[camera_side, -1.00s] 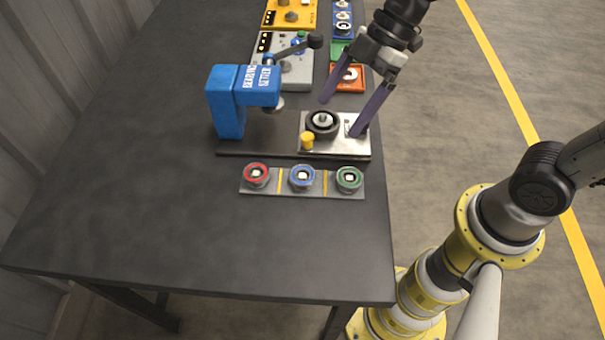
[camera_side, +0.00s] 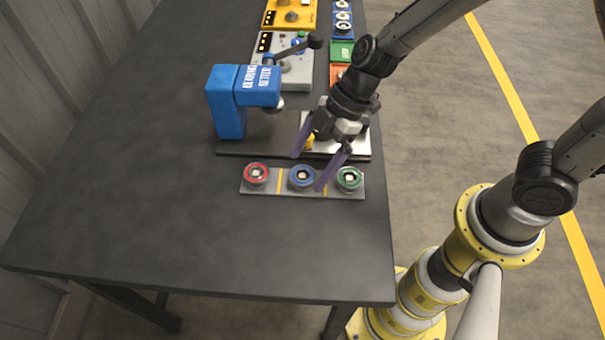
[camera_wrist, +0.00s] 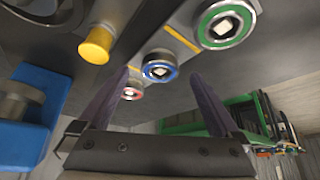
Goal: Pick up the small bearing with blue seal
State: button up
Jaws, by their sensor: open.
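The bearing with the blue seal (camera_side: 302,177) sits in the middle of a grey strip tray (camera_side: 330,190), between a red-sealed bearing (camera_side: 256,175) and a green-sealed bearing (camera_side: 349,178). In the wrist view the blue-sealed bearing (camera_wrist: 160,67) shows between the fingers, beyond their tips. My gripper (camera_side: 306,172) is open and empty, pointing down near the blue-sealed bearing. One purple finger is on its far side and the other at its right. I cannot tell the exact height of the fingertips. In the wrist view my gripper (camera_wrist: 158,80) has its fingers spread.
A blue bearing setter press (camera_side: 228,100) stands behind the tray at left. A metal plate with a yellow knob (camera_wrist: 97,45) lies behind the tray, partly hidden by my arm. More coloured stations stand farther back. The table front and left are clear.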

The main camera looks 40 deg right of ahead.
jog(key=shift+a+f, duration=0.3)
jog(key=shift+f, duration=0.25)
jog(key=shift+w, duration=0.1)
jog(key=c, duration=1.6)
